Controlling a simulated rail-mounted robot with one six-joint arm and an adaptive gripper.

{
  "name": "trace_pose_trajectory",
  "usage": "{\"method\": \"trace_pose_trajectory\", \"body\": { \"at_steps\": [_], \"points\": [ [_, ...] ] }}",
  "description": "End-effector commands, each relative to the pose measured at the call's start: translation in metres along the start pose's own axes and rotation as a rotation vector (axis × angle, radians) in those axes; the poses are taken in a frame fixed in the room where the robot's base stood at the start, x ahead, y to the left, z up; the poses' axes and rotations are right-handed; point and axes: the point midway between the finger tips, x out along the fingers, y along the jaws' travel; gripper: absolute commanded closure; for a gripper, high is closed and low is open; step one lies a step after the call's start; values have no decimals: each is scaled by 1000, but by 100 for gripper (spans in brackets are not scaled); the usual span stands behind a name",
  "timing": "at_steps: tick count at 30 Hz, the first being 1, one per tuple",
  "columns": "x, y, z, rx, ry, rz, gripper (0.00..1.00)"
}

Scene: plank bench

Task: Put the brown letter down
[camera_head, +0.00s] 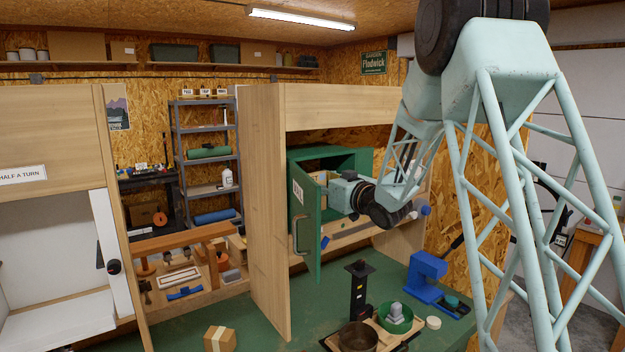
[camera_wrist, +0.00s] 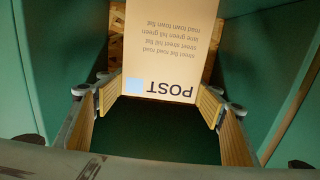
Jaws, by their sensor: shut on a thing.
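The brown letter (camera_wrist: 170,45) shows in the wrist view, with dark print and the word POST upside down beside a blue square. My gripper (camera_wrist: 163,100) has its yellow-padded fingers at the letter's left and right edges and is shut on it. In the head view my gripper (camera_head: 338,188) is at the green box (camera_head: 340,152), behind its open green door (camera_head: 305,225). The door hides part of the gripper and most of the box's inside. I cannot make out the letter clearly there. Green surfaces flank the letter in the wrist view (camera_wrist: 270,70).
The wooden frame (camera_head: 262,190) stands left of the green door. Below on the green bench (camera_head: 275,338) are a blue machine (camera_head: 428,280), a black stand (camera_head: 358,290), a green bowl (camera_head: 395,318), a dark pot (camera_head: 357,337) and a cardboard box (camera_head: 219,339).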

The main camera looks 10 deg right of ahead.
Motion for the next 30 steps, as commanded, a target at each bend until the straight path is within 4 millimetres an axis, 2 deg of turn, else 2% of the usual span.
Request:
{"method": "trace_pose_trajectory", "body": {
  "at_steps": [5,6,11,28,30],
  "points": [
    [0,0,3,0,0,0,51],
    [0,0,4,0,0,0,38],
    [0,0,3,0,0,0,25],
    [0,0,-2,0,0,0,25],
    [-7,0,-1,0,1,1,25]
  ]
}}
